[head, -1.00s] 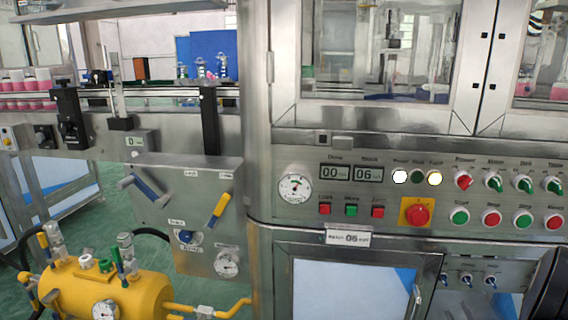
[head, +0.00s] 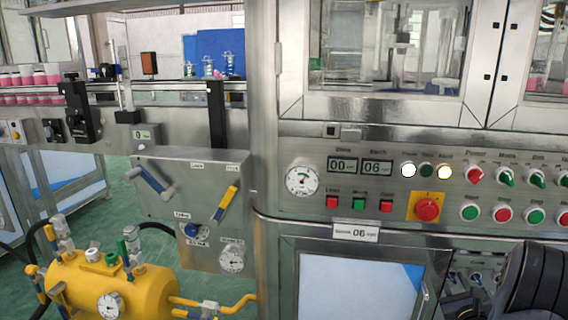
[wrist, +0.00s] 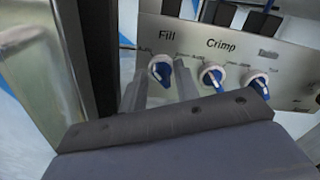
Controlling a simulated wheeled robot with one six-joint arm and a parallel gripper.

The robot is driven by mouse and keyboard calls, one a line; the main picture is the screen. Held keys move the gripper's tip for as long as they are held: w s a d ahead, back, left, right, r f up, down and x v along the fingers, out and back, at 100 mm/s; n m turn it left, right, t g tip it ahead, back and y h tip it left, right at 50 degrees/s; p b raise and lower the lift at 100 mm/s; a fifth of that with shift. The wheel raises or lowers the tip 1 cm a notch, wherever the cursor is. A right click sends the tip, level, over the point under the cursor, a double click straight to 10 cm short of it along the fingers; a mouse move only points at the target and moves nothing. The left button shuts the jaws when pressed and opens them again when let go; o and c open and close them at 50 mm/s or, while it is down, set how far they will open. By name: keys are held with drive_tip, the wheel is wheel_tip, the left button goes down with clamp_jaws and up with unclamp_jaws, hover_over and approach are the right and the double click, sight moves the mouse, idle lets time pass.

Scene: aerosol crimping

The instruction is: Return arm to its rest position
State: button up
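The Crimp knob (wrist: 213,77) and a third blue knob (wrist: 257,83) are to the right. In the head view, a dark part of my arm (head: 535,285) is at the bottom right; the fingers are not visible there.
The machine's control panel (head: 450,165) stands close behind my arm, with a red emergency button (head: 427,208) and several knobs. A yellow tank (head: 125,290) stands at lower left. Green floor shows at left.

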drive_tip(key=m+p, duration=0.3)
drive_tip(key=shift+d+r+m, duration=0.1)
drive_tip(key=shift+r+m, duration=0.2)
drive_tip(key=m+p, duration=0.3)
drive_tip(key=shift+d+m+p, duration=0.1)
drive_tip(key=shift+m+p, duration=0.2)
drive_tip(key=m+p, duration=0.2)
drive_tip(key=m, duration=0.1)
drive_tip(key=m+p, duration=0.3)
drive_tip(key=shift+s+d+f+m, duration=0.1)
drive_tip(key=shift+d+f+m, duration=0.1)
drive_tip(key=shift+m, duration=0.2)
drive_tip(key=v, duration=0.3)
drive_tip(key=shift+f+p, duration=0.15)
drive_tip(key=shift+p, duration=0.25)
drive_tip(key=shift+a, duration=0.1)
